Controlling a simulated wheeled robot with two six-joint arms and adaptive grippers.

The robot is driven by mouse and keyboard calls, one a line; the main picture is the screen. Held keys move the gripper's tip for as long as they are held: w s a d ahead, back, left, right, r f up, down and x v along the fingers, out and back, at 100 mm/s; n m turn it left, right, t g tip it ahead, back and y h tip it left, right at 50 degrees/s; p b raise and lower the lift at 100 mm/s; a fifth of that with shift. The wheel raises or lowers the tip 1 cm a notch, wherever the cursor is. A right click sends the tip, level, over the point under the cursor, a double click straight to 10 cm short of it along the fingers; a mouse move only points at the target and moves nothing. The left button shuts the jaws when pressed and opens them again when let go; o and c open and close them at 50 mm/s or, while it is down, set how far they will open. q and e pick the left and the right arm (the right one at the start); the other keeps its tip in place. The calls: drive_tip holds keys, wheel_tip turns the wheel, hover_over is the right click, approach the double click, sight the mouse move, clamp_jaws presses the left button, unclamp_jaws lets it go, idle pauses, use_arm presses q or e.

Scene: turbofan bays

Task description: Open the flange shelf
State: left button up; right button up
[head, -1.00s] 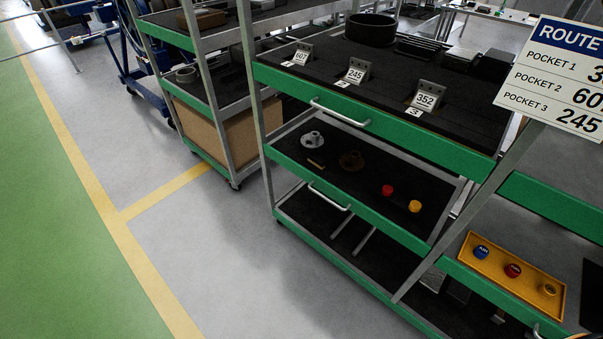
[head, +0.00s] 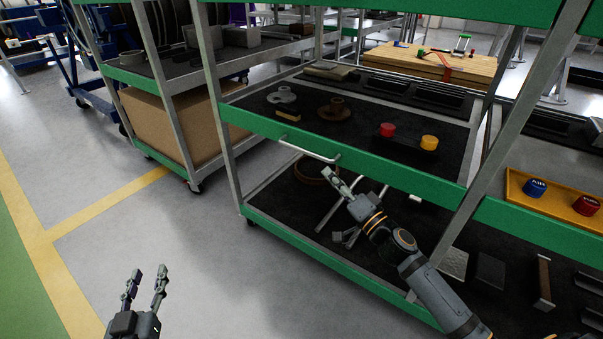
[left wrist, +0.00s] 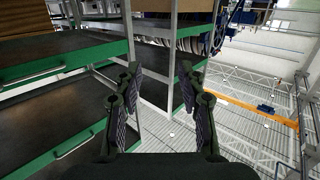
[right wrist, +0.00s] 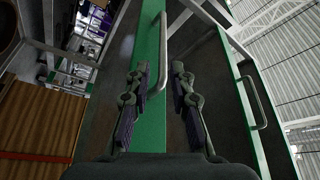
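The flange shelf (head: 375,160) is a dark tray with a green front edge and a pale bar handle (head: 308,150). A grey flange (head: 282,96) and a brown flange (head: 336,109) lie on it. My right gripper (head: 334,174) is just below and in front of the handle in the head view. In the right wrist view the right gripper (right wrist: 159,68) is open, and the handle (right wrist: 162,50) shows between and beyond its fingertips; contact cannot be told. My left gripper (head: 146,272) is open and empty over the floor at lower left.
A red cap (head: 387,129) and a yellow cap (head: 429,142) stand on the same shelf. A lower shelf holds a brown ring (head: 316,170) and metal parts. A yellow tray (head: 516,190) is at right. A rack with a cardboard box (head: 183,112) stands left. Floor at left is free.

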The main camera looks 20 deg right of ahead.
sight(309, 153)
use_arm(q)
drive_tip(key=s+f+g+p, duration=0.2)
drive_tip(key=s+f+g, duration=0.4)
drive_tip(key=f, duration=0.5)
use_arm(e)
drive_tip(key=p+x, duration=0.1)
drive_tip(key=x, duration=0.2)
drive_tip(key=p+x, duration=0.2)
drive_tip(key=x, duration=0.1)
drive_tip(key=p+x, duration=0.1)
drive_tip(key=x, duration=0.2)
drive_tip(key=shift+r+p, duration=0.35)
drive_tip(key=shift+p, duration=0.05)
use_arm(q)
drive_tip(key=s+f+g, duration=0.4)
drive_tip(key=s+g, duration=0.3)
drive_tip(key=s, duration=0.4)
drive_tip(key=shift+s+f+g, duration=0.15)
drive_tip(key=shift+f+g, duration=0.25)
use_arm(e)
drive_tip(key=shift+w+a, duration=0.3)
drive_tip(key=shift+w, duration=0.4)
clamp_jaws()
